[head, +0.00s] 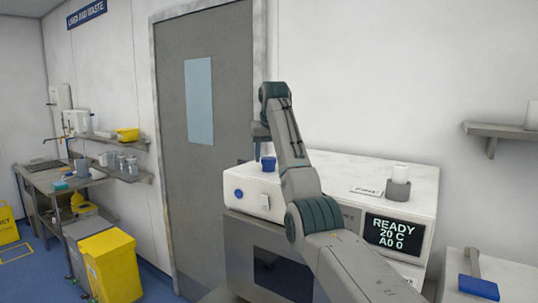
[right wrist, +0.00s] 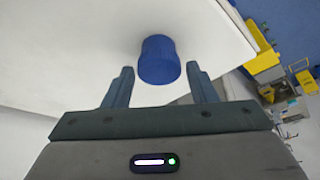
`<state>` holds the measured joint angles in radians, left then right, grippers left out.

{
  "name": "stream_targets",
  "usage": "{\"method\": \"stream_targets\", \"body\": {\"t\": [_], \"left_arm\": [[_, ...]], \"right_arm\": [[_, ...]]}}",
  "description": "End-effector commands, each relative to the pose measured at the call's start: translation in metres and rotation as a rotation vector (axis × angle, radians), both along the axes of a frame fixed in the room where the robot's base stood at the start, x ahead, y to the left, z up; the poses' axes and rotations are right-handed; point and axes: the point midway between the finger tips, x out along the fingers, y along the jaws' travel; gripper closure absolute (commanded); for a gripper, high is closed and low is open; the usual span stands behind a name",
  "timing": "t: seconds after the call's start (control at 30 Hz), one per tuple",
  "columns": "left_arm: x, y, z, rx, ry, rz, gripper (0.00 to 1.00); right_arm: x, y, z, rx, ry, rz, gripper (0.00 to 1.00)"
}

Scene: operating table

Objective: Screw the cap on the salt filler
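A blue cap (head: 268,164) stands on the white top of the machine, near its left end; it also shows in the right wrist view (right wrist: 159,60). My right gripper (head: 262,140) points down at the cap from above. In the right wrist view its two fingers (right wrist: 160,72) are apart, one on each side of the cap, with gaps between. The salt filler opening is not visible; whether the cap sits over it I cannot tell. My left gripper is not in view.
The white machine (head: 330,182) has a screen reading READY and a blue button. A grey holder with a white cylinder (head: 399,183) stands on its right side beside a small label. A blue item (head: 478,287) lies on a white surface at right. Yellow bin (head: 112,265) at left.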

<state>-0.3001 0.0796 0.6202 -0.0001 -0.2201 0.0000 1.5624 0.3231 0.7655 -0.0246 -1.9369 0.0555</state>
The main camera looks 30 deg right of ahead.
Motion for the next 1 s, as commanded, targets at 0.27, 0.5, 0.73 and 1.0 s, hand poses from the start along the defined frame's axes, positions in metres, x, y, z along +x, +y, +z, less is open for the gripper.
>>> {"method": "stream_targets", "body": {"t": [0.27, 0.5, 0.73, 1.0], "left_arm": [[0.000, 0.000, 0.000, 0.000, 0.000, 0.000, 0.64], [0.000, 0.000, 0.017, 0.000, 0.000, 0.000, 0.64], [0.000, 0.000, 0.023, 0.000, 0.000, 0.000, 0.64], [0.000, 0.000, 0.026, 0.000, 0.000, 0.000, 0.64]], "right_arm": [[0.000, 0.000, 0.000, 0.000, 0.000, -0.002, 0.90], [0.001, 0.002, 0.005, -0.001, 0.002, -0.181, 0.90], [0.002, 0.003, 0.001, 0.001, 0.000, -0.305, 0.90], [0.002, 0.003, 0.002, 0.000, 0.000, -0.321, 0.90]]}}
